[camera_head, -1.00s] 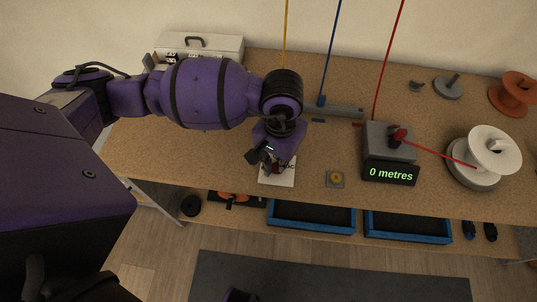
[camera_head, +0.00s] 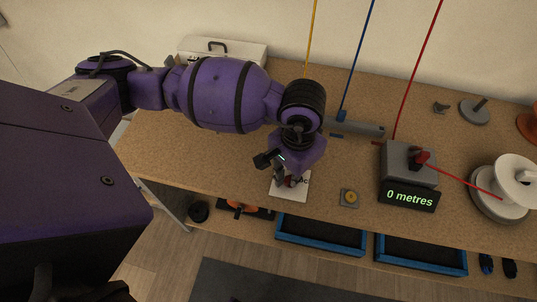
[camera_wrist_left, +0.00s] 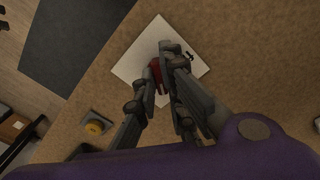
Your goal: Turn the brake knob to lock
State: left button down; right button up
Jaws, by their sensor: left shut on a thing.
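My left gripper (camera_head: 281,172) is low over a white card (camera_head: 301,189) at the table's front. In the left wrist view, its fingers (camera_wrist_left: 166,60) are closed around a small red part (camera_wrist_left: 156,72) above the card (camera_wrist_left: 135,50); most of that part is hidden. I cannot tell whether it is the brake knob. A round yellow knob (camera_head: 350,198) on a small grey plate sits right of the card, apart from the gripper; it also shows in the left wrist view (camera_wrist_left: 95,126). My right gripper is not in view.
A grey meter box (camera_head: 409,162) reading "0 metres" has a red part on top. A red wire runs from it to a white spool (camera_head: 515,180). Blue-rimmed trays (camera_head: 320,248) stand below the table edge. Bare tabletop lies left of the card.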

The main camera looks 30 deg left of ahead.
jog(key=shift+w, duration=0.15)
pick_arm(q)
jog(key=shift+m+b, duration=0.6)
jog(key=shift+b, duration=0.05)
jog(key=shift+m, duration=0.3)
jog(key=shift+r, duration=0.1)
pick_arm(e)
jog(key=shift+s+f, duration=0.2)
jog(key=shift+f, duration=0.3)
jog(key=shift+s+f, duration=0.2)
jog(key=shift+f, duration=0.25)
pick_arm(q)
jog(key=shift+w, duration=0.1)
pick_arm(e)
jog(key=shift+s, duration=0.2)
